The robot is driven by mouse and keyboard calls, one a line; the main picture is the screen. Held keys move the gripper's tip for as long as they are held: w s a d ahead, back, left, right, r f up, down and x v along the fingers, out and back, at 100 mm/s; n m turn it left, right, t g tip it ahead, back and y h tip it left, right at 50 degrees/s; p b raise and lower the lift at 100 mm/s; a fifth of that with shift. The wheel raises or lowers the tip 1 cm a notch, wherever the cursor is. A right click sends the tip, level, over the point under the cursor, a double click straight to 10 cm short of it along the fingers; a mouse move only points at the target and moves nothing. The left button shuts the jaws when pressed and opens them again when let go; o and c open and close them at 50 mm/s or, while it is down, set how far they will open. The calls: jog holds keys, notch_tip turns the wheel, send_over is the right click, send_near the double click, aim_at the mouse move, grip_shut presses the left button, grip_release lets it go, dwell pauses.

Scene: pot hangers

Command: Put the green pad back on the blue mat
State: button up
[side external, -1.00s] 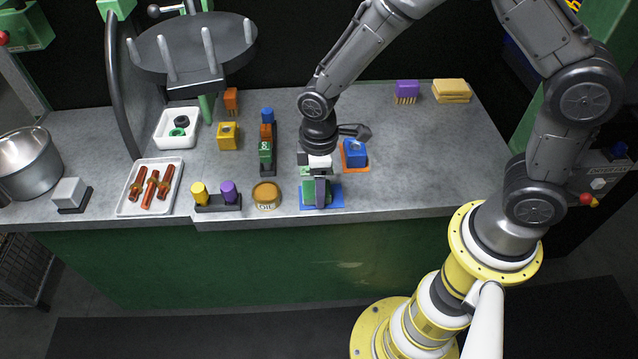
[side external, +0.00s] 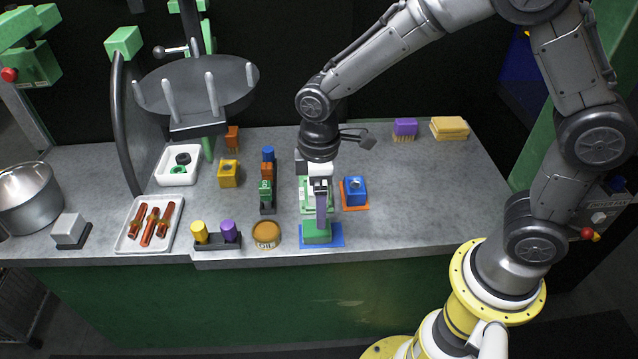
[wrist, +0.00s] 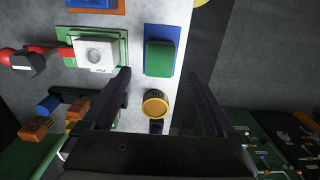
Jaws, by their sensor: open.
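The green pad (side external: 314,233) rests on the blue mat (side external: 336,236) near the counter's front edge.
A white block (wrist: 96,54) on a green mat stands beside the blue mat. A blue block (side external: 355,190) on an orange mat is just behind right. A round yellow-brown tin (side external: 266,234) and a dark holder with yellow and purple pegs (side external: 216,241) stand left. The counter's right side is mostly clear.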

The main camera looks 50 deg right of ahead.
jog(key=shift+r, duration=2.4)
jog(key=s+d+r+m+t, duration=0.2)
jog(key=s+d+r+m, duration=0.2)
jog(key=s, duration=0.4)
jog(key=s+d+r+m+t, duration=0.3)
jog(key=s+d+r+m, duration=0.2)
jog(key=s+d+r, duration=0.2)
jog(key=shift+s+t, duration=0.3)
jog(key=shift+s, duration=0.85)
jog(key=shift+c, duration=0.3)
